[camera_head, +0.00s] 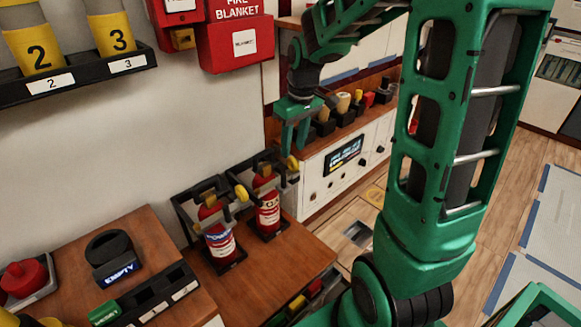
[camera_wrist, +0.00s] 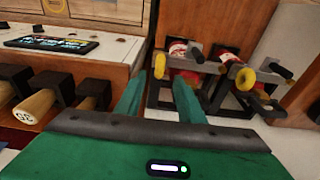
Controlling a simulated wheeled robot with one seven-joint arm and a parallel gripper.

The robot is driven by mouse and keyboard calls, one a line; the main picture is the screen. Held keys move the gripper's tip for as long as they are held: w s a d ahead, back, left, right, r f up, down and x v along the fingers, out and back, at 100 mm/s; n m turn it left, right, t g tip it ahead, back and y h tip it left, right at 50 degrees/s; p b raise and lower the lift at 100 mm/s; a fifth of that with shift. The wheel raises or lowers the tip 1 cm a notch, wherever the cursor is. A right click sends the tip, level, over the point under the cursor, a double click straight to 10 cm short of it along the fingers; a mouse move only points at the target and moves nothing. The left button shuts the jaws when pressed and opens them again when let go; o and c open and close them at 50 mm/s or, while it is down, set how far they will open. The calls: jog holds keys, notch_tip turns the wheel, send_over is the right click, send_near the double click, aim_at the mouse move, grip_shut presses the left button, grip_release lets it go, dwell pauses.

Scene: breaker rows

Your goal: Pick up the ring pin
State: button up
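Two red fire extinguishers stand in black brackets on the wooden counter, a right one (camera_head: 268,215) and a left one (camera_head: 219,245). Each has a yellow ring pin at its head: the right ring pin (camera_head: 291,162) and the left ring pin (camera_head: 241,193). My gripper (camera_head: 295,149) points down just above the right ring pin, its fingers apart. In the wrist view my gripper (camera_wrist: 157,77) is open, and the right ring pin (camera_wrist: 159,65) shows beyond the gap between the fingertips. The left ring pin (camera_wrist: 245,78) is farther right. I see no contact with either.
A white control panel (camera_head: 345,160) with a screen and knobs is behind and right of the extinguishers. Several black holders with handles (camera_wrist: 40,105) are close to the left of my gripper. A red fire blanket box (camera_head: 235,43) hangs on the wall.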

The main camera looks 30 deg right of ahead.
aim_at(293, 158)
jog(key=shift+w+f, duration=0.15)
jog(key=shift+f, duration=1.3)
jog(key=shift+w+f, duration=0.1)
jog(key=shift+f, duration=1.35)
grip_shut()
